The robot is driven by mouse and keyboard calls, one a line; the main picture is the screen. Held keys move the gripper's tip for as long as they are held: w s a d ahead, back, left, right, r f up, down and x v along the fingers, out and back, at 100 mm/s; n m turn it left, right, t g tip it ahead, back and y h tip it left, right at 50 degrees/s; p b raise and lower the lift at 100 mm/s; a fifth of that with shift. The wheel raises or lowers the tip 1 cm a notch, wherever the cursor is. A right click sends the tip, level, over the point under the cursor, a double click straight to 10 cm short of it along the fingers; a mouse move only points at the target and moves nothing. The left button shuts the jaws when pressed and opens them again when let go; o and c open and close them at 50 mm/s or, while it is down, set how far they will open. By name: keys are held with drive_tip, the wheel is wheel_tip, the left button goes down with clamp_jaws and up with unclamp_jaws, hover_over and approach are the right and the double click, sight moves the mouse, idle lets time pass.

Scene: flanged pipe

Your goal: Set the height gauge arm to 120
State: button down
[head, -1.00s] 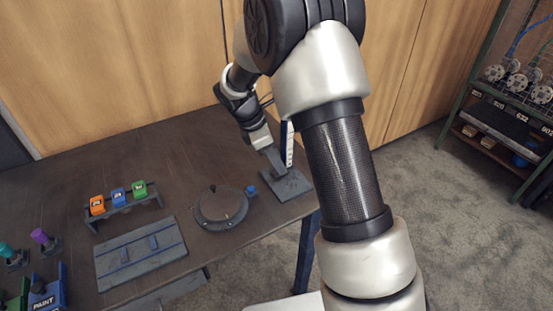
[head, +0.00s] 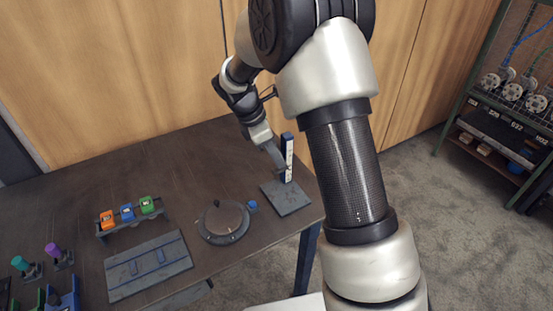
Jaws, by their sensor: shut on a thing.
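The height gauge stands at the table's right end in the head view. Its dark square base (head: 288,197) lies flat on the table. Its upright column (head: 287,157) is blue with a white scale strip, and the scale numbers are too small to read. My gripper (head: 276,158) is at the left side of the column, pointing down and right. It is shut on the gauge arm, which is mostly hidden by the fingers, so its exact height on the scale cannot be told.
A round dark dial plate (head: 223,221) with a blue knob (head: 253,205) sits left of the base. Further left are a rack with orange, blue and green blocks (head: 128,213) and a grey slotted board (head: 148,265). Green shelving (head: 500,120) stands at the right.

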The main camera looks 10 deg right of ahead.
wheel_tip(320, 180, up, 4)
drive_tip(key=shift+p, duration=0.7)
drive_tip(key=shift+f, duration=0.1)
drive_tip(key=c, duration=1.6)
unclamp_jaws()
wheel_tip(320, 180, up, 16)
hover_over(276, 168)
drive_tip(key=a, duration=0.7)
drive_tip(key=shift+s+d+p, duration=0.2)
drive_tip(key=shift+p, duration=0.1)
